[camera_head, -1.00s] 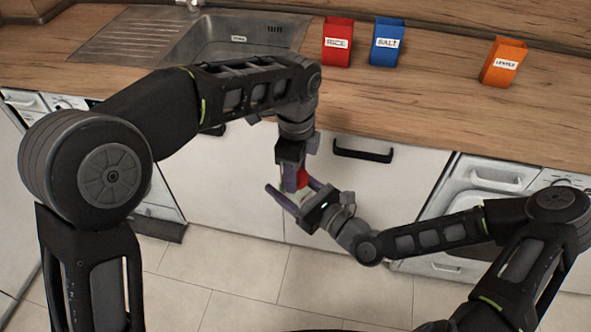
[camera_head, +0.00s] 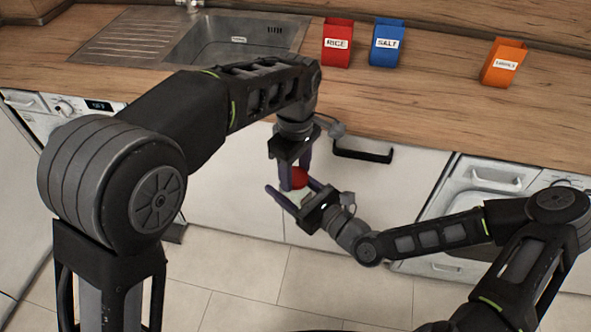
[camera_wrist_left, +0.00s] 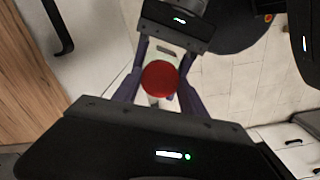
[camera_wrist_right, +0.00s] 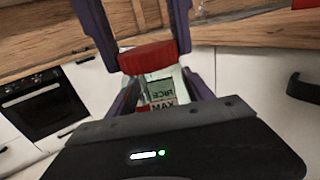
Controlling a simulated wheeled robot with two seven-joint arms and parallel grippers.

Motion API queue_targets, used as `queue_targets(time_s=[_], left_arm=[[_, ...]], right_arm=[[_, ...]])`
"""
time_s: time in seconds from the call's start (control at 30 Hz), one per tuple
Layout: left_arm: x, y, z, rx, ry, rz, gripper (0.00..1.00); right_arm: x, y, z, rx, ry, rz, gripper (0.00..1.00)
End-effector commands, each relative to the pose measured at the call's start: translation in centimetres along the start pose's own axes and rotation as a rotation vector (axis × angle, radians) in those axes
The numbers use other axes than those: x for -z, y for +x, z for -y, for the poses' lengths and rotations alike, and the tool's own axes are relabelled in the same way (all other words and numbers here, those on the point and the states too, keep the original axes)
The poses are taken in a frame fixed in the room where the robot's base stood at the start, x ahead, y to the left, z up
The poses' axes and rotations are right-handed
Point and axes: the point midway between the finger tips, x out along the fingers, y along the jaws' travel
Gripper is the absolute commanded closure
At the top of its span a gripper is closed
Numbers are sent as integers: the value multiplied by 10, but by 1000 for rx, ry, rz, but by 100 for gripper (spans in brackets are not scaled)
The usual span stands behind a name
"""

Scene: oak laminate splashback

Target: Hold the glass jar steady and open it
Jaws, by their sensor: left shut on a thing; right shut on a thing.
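The glass jar (camera_wrist_right: 160,90) is clear, with a printed label, and has a round red lid (camera_head: 299,177). It is in mid-air in front of the cabinets. My left gripper (camera_head: 293,178) reaches down from above and is shut on the lid, with a purple finger on each side. The lid's round top faces the left wrist view (camera_wrist_left: 160,77). My right gripper (camera_head: 288,194) comes in from the right and is shut on the jar body below the lid. In the right wrist view the lid looks slightly tilted; I cannot tell whether it is loose.
A wooden worktop (camera_head: 430,100) runs behind, with a steel sink (camera_head: 235,45). Red (camera_head: 337,42), blue (camera_head: 387,42) and orange (camera_head: 503,63) labelled containers stand on it. A cabinet front with a black handle (camera_head: 362,155) is close behind the grippers. The tiled floor below is clear.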

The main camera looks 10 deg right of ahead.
Motion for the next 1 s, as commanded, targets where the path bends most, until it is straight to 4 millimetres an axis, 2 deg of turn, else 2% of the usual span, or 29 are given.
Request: queue_targets(time_s=[0.1,0.2,1.0], left_arm=[[0,0,0,-1,-276,-3,99],[0,0,0,-1,-418,-2,99],[1,0,0,-1,-424,-1,99]], right_arm=[[0,0,0,-1,0,1,100],[0,0,0,-1,0,1,100],[0,0,0,0,0,1,100]])
